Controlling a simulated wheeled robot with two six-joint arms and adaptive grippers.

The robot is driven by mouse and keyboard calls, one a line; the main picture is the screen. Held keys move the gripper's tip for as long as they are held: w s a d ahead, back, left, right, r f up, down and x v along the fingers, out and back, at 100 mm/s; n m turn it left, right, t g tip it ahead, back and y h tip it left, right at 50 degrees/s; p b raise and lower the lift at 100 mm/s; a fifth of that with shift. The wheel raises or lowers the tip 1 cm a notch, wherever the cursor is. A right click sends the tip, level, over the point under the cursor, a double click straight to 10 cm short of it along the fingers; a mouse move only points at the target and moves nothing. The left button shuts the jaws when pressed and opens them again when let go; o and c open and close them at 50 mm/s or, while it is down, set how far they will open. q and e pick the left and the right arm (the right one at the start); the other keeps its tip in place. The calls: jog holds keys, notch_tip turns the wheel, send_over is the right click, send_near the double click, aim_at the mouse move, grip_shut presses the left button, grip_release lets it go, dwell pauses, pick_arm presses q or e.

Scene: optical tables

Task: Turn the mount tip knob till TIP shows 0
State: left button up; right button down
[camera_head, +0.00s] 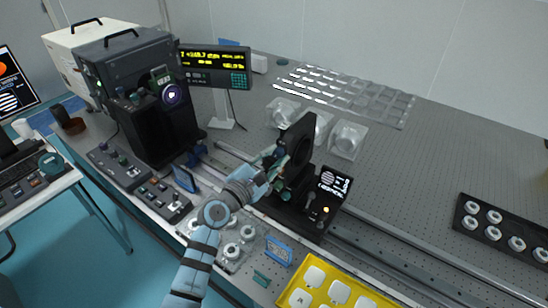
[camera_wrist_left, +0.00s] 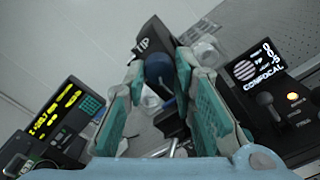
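The optics mount is a black upright block (camera_head: 298,152) on the rail of the optical table. Its round dark blue knob (camera_wrist_left: 158,72) sits under a black plate marked TIP (camera_wrist_left: 143,46) in the left wrist view. My left gripper (camera_head: 273,166) is at the left side of the mount. In the left wrist view its two green fingers (camera_wrist_left: 160,68) stand on either side of the knob; whether both press on it cannot be told. A small black display (camera_wrist_left: 257,66) right of the mount shows CONFOCAL and a tilted reading, perhaps 0.5. My right gripper is not in view.
A yellow-lit readout (camera_head: 213,66) stands behind on the left, near a dark instrument (camera_head: 140,95). Clear plastic packs (camera_head: 347,139) lie behind the mount. A yellow tray (camera_head: 318,292) is in front. The table is clear to the right, before a black lens tray (camera_head: 505,228).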

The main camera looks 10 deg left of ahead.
pick_arm(q)
jog(key=shift+o, duration=1.4)
jog(key=shift+s+a, duration=0.1)
jog(key=shift+s, duration=0.05)
jog(key=v, duration=1.2)
